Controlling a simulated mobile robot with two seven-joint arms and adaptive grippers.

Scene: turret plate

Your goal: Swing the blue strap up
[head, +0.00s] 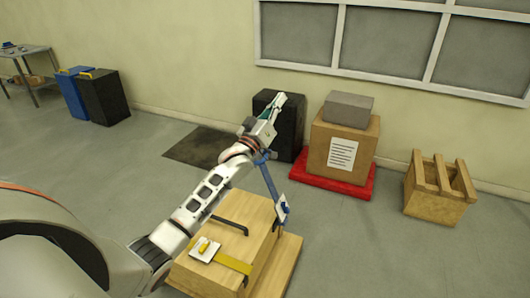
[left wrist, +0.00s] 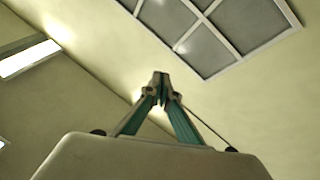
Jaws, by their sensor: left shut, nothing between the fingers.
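The blue strap (head: 269,182) stands raised at the right end of a wooden box (head: 233,222), tilted a little to the left. Its lower end meets a white plate with a blue part (head: 283,206) on the box's side. Its top end is beside my left wrist; I cannot tell whether they touch. My left gripper (head: 279,101) is above and beyond the strap, pointing up and away. It is shut and empty; its closed fingers also show in the left wrist view (left wrist: 160,80). My right gripper is not in view.
A yellow strap (head: 234,263) and a white plate with a yellow handle (head: 205,249) are on the box, beside a black handle (head: 231,225). Behind stand a black case (head: 286,143), a carton (head: 342,150) on a red base and a wooden crate (head: 436,202).

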